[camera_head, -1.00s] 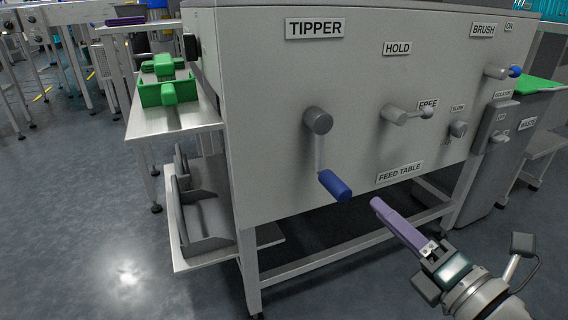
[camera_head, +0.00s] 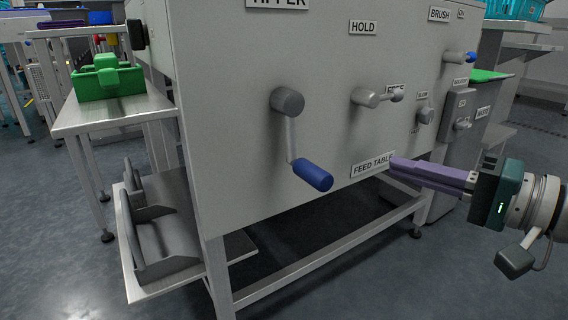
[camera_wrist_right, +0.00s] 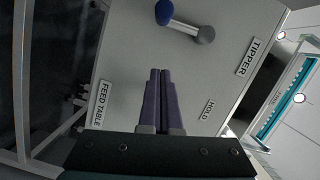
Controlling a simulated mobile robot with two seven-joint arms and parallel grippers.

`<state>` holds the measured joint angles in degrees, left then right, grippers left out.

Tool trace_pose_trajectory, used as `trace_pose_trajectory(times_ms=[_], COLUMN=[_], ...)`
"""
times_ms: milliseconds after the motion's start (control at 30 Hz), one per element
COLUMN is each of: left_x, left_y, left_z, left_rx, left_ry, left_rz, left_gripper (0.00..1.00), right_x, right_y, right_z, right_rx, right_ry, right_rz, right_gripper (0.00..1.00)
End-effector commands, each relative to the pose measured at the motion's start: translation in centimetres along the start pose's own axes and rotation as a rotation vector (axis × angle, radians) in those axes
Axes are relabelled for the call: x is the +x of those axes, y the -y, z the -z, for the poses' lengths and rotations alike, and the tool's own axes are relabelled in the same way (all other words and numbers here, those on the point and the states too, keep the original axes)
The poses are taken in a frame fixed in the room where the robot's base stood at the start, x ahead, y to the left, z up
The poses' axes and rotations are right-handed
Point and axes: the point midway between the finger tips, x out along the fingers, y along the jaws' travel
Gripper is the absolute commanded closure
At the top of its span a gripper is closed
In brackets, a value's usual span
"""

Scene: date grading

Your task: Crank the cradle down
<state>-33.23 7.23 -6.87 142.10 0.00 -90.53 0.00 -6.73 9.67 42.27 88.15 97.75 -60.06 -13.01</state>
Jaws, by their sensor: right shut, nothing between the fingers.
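The tipper crank is on the machine's grey front panel (camera_head: 230,150). Its round hub (camera_head: 287,101) sits below the TIPPER label (camera_head: 278,3), and its arm hangs down to a blue handle (camera_head: 312,175). My right gripper (camera_head: 394,167) has purple fingers, shut and empty, in front of the FEED TABLE label and to the right of the blue handle, apart from it. In the right wrist view the shut fingers (camera_wrist_right: 160,72) point toward the panel, with the blue handle (camera_wrist_right: 164,12) beyond their tips. My left gripper is not in view.
A HOLD lever (camera_head: 365,97) and a smaller knob (camera_head: 425,115) stick out right of the crank. A side table (camera_head: 110,118) with a green fixture (camera_head: 108,80) stands left, above a lower shelf (camera_head: 190,275) with grey brackets. Floor in front is clear.

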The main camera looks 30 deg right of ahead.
Motion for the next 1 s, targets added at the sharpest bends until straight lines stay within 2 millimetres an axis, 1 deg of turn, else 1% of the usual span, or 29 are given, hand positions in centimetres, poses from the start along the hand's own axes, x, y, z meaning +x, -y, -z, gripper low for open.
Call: trace_pose_trajectory(times_ms=[33, 200, 300, 367, 400, 433, 600, 733, 1000], left_x=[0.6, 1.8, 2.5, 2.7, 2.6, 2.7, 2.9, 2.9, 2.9], left_y=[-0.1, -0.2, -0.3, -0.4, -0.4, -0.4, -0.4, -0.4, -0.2], left_z=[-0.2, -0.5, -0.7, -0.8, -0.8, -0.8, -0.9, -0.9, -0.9], left_rx=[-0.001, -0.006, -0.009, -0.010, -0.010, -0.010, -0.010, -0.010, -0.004], left_ry=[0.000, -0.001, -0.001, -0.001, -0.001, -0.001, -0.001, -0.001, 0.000], left_rz=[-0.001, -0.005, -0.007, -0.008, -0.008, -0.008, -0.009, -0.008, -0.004], left_gripper=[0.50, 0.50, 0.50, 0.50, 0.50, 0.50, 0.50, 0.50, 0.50], right_x=[1.1, 4.9, 7.0, 7.9, 7.9, 8.0, 8.4, 8.5, 8.5], right_y=[-0.2, -0.2, -0.3, -0.2, -0.2, -0.2, -0.1, -0.1, 0.0], right_z=[-0.1, -0.1, -0.1, -0.3, -1.2, -1.7, -3.4, -3.9, -3.9], right_rx=[0.000, 0.001, 0.002, 0.004, 0.007, 0.006, 0.005, 0.006, 0.005], right_ry=[0.002, 0.000, 0.000, 0.000, 0.002, 0.002, 0.000, 0.000, -0.001], right_rz=[0.004, 0.005, 0.005, 0.003, 0.001, 0.001, 0.000, 0.000, 0.000], right_gripper=[1.00, 1.00, 1.00, 1.00, 1.00, 1.00, 1.00, 1.00, 1.00])
